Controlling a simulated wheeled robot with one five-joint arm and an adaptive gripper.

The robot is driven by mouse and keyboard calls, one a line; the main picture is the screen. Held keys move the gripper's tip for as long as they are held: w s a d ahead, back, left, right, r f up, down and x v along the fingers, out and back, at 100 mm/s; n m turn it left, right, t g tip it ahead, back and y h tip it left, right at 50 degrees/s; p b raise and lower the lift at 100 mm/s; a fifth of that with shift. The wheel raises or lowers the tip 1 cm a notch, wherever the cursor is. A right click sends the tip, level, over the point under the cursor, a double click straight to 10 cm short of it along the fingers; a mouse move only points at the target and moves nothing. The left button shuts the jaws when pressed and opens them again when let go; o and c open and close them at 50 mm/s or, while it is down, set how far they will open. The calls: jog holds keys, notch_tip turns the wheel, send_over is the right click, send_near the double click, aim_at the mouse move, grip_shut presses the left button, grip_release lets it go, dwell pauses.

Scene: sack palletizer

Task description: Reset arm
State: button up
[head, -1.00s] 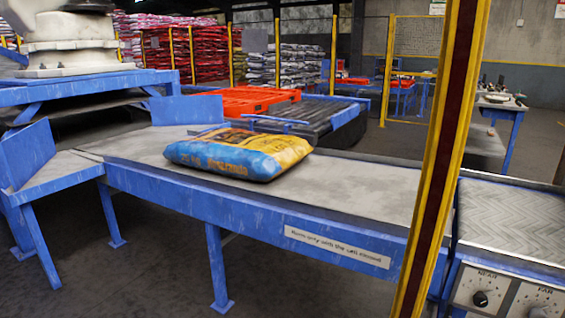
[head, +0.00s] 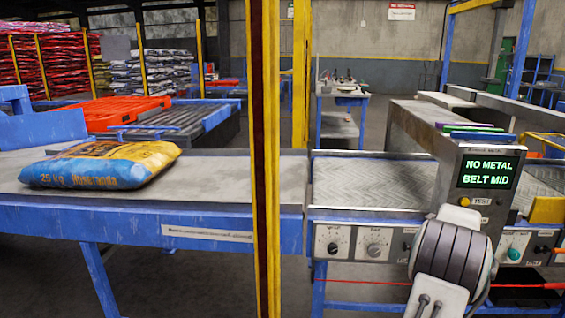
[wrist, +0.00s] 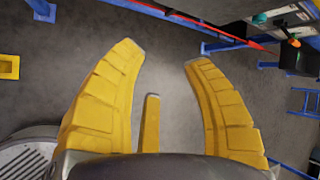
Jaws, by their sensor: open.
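My gripper (wrist: 160,75) shows in the wrist view with its yellow fingers spread apart and nothing between them. Grey floor lies beyond the fingertips. In the head view, part of my arm (head: 450,255) stands at the lower right, in front of the conveyor's control panel; the gripper itself is not visible there.
A blue and yellow sack (head: 100,165) lies flat on the belt at the left. A yellow post (head: 264,150) stands in front of the conveyor. The detector display (head: 488,172) reads "NO METAL BELT MID". Knobs (head: 374,249) line the panel. A red cord (head: 345,281) runs below it.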

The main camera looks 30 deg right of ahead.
jog(key=w+a+r+n+y+p, duration=0.1)
jog(key=w+a+r+n+p, duration=0.1)
jog(key=w+a+r+n, duration=0.3)
jog(key=w+a+r+n+t+p, duration=0.1)
jog(key=w+a+r+n+p, duration=0.1)
jog(key=a, duration=0.5)
jog(key=w+a+r+n+y+p, duration=0.1)
jog(key=w+a+r+n, duration=0.25)
jog(key=a, duration=0.25)
jog(key=w+a+r+n+y+p, duration=0.1)
jog(key=a+r+n+p, duration=0.2)
jog(key=a, duration=0.5)
jog(key=a+r+n+y+p, duration=0.1)
jog(key=a+r+n+p, duration=0.1)
jog(key=a+r+n, duration=0.45)
jog(key=s+a+r+n+y+p, duration=0.1)
jog(key=s+a+n+p, duration=0.2)
jog(key=a, duration=0.5)
jog(key=s+a+r+n+y+p, duration=0.15)
jog(key=a+n, duration=0.25)
jog(key=a, duration=0.4)
jog(key=s+a+n+p, duration=0.3)
jog(key=s+a+n, duration=0.6)
jog(key=s+n, duration=0.2)
jog(key=shift+s+y, duration=0.35)
jog(key=shift+f, duration=0.1)
